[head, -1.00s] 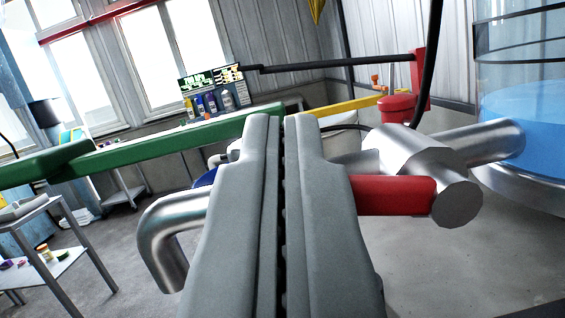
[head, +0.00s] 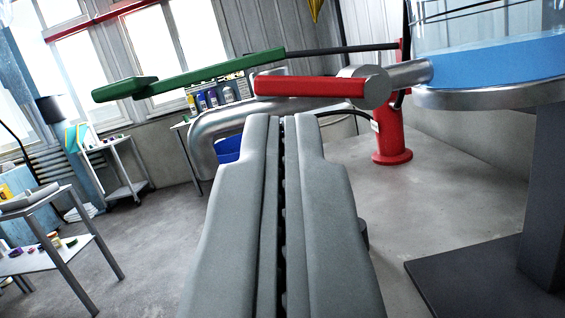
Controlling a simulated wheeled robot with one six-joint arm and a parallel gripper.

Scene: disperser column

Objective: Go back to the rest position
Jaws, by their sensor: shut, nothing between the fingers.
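My gripper (head: 283,122) fills the lower middle of the head view. Its two grey fingers are pressed together with nothing between them. Beyond and above its tips is a steel pipe (head: 205,135) that bends downward at its left end. A valve with a red handle (head: 310,87) sits on the pipe, the handle lying level. The pipe leads right to a clear tank of blue liquid (head: 500,58). I cannot see my gripper touching any of these.
A long green bar (head: 210,72) crosses behind the pipe. A red post (head: 391,135) stands on the floor behind the valve. A dark stand (head: 545,190) under the tank is at right. Metal tables (head: 40,225) are at left. Open grey floor (head: 160,250) lies between.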

